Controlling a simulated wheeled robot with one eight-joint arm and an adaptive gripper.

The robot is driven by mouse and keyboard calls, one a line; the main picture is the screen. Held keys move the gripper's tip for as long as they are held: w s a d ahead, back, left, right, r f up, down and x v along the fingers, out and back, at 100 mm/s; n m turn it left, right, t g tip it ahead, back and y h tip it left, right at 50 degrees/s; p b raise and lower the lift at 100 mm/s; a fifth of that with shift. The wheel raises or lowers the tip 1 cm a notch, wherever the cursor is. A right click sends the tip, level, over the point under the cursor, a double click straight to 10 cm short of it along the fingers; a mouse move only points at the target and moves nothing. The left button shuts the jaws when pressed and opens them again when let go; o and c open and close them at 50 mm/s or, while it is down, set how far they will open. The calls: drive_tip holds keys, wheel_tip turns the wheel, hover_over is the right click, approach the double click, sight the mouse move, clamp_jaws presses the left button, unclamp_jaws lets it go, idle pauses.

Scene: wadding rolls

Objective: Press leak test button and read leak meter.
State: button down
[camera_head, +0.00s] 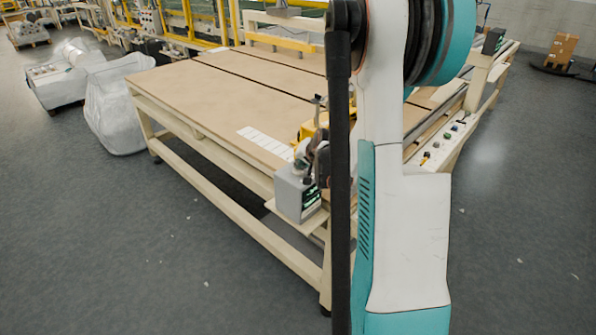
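A small grey box (297,194) with a lit green display (311,196) sits on a small ledge at the near corner of the long table. The display is too small to read. I take this box to be the leak meter; no leak test button can be made out on it. Dark parts (321,163) just above and behind the box may be my gripper, partly hidden by my own arm. Whether they touch the box, and whether the fingers are open or shut, I cannot tell.
The long table (190,85) has a tan top with dark slots. White strips (265,140) lie near its corner, beside a yellow part (311,131). A control panel with several buttons (440,143) runs along the right side. White bags (115,105) stand at left. The near floor is mostly clear.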

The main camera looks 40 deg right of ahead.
drive_tip(key=shift+f, duration=0.25)
drive_tip(key=shift+r, duration=0.1)
idle(0.4)
drive_tip(key=shift+r+p, duration=0.35)
drive_tip(key=shift+r, duration=0.5)
drive_tip(key=shift+r+p, duration=1.65)
drive_tip(key=shift+r, duration=0.9)
drive_tip(key=shift+a, duration=0.1)
